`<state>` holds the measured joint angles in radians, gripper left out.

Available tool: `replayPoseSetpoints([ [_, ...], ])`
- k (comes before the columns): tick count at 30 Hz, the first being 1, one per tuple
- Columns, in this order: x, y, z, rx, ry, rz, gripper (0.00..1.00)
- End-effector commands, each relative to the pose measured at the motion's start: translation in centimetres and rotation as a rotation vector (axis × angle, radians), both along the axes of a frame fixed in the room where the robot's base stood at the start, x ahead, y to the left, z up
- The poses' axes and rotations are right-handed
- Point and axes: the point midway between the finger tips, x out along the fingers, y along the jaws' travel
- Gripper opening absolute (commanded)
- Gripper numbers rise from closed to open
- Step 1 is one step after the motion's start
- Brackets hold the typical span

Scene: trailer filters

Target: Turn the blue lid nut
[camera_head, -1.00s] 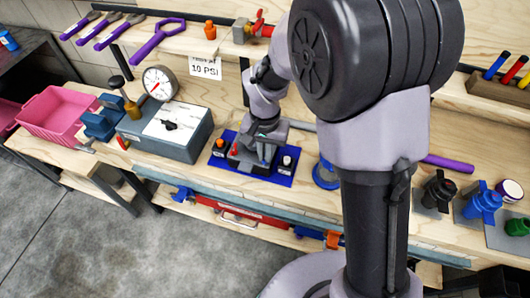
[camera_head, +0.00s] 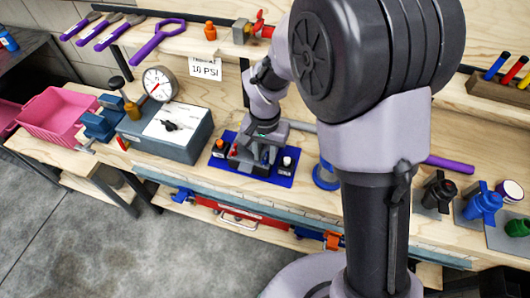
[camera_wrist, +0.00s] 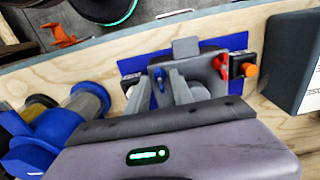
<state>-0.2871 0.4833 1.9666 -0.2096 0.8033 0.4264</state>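My gripper (camera_head: 264,150) is low over a fixture on a blue plate (camera_head: 280,180) on the bench. In the wrist view my gripper's two grey fingers (camera_wrist: 172,88) stand apart, pointing down at the fixture. A small blue part (camera_head: 265,158) shows just beside the fingers in the head view; whether it is the lid nut, and whether the fingers touch it, I cannot tell. The fixture has a red handle (camera_wrist: 220,66), an orange knob (camera_wrist: 250,70) and a white-topped knob (camera_head: 287,161). The fingers and palm hide part of it.
A grey box with a dial gauge (camera_head: 160,83) stands close left of the fixture. A blue ring-shaped part (camera_head: 325,176) is to the right, partly behind my arm. Blue fittings (camera_head: 485,204) stand further right. A pink bin (camera_head: 50,116) is at far left.

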Motion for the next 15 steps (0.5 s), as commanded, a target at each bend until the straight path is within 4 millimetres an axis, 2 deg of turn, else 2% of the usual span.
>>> replayPoseSetpoints([
  [4,0.0,0.0,0.1,0.0,0.0,0.0,0.28],
  [7,0.0,0.0,1.6,0.0,-0.001,0.0,0.28],
  [15,0.1,0.0,10.7,0.001,-0.004,0.0,0.28],
])
